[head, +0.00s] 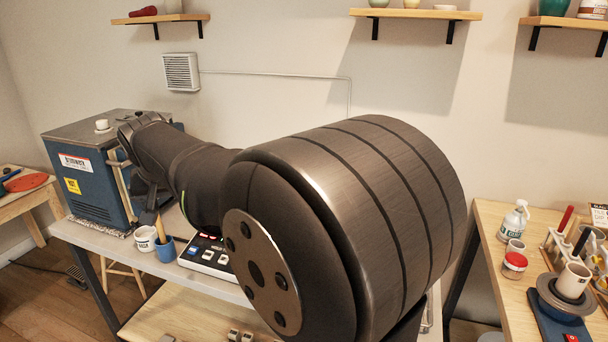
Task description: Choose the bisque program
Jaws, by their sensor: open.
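A control box (208,256) with a sloped dark face lies on the grey table, left of centre. It has several red, blue and white keys; their labels are too small to read, and my arm hides its right part. The blue kiln (92,188) stands behind it to the left, with a white label and a yellow label on its side. My gripper (151,217) points down in front of the kiln, above the mug and cup, left of the control box. It is small and partly hidden by my arm. It is open, with nothing seen in it.
A white mug (145,240) and a blue cup (165,250) with a tool in it stand left of the control box. A white cup (102,125) sits on the kiln.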

